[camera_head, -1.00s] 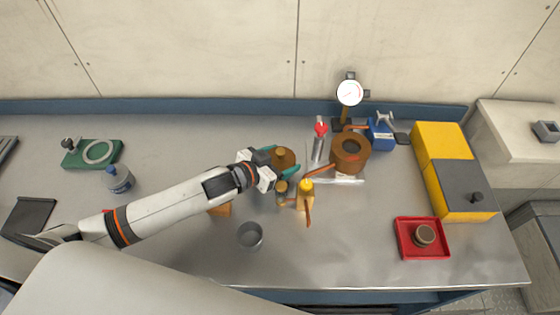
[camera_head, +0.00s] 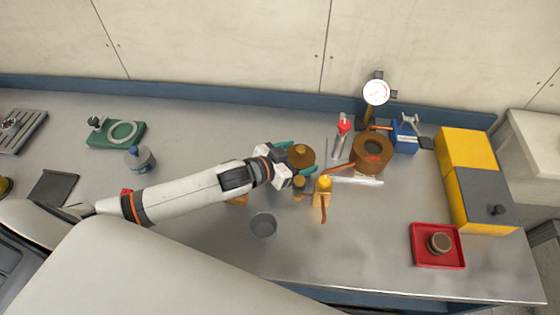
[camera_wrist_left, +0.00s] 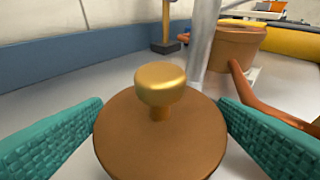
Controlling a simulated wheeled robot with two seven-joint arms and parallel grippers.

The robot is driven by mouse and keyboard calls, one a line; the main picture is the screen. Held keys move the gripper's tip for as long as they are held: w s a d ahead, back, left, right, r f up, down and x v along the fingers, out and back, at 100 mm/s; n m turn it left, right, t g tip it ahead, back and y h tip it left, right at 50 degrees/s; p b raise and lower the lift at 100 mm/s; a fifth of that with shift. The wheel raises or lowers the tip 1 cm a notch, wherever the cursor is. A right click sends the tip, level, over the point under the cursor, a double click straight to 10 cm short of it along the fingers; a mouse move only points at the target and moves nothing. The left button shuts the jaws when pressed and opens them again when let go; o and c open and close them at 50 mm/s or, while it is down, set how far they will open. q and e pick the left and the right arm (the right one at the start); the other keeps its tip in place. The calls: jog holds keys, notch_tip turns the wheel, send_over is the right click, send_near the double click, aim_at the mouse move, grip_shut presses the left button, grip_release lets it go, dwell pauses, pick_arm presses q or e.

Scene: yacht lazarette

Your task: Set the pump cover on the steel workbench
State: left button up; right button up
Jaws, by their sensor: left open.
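The pump cover, which I take to be the round brown disc with a brass knob (camera_head: 301,155), sits at the steel workbench (camera_head: 340,245), right of my left gripper (camera_head: 296,158). It also shows large in the left wrist view (camera_wrist_left: 160,135), level, knob up. My left gripper is open, with one teal finger on each side of the cover. In the wrist view the fingers look slightly apart from its rim, but contact is hard to judge. What lies directly under the cover is hidden. My right gripper is out of view.
Close right are a small brass part with a yellow top (camera_head: 324,184) and a brown ring-shaped housing (camera_head: 371,153). A grey cup (camera_head: 263,225) stands in front. A red tray (camera_head: 423,262) and yellow box (camera_head: 467,150) are at right. The front middle is mostly clear.

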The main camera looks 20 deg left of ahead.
pick_arm(q)
jog(key=b+v, duration=0.1)
jog(key=v, duration=0.8)
jog(key=shift+s+a, duration=0.15)
jog(key=shift+s, duration=0.2)
jog(key=shift+s+a+r, duration=0.25)
jog(key=shift+s+r, duration=0.15)
jog(key=shift+s, duration=0.1)
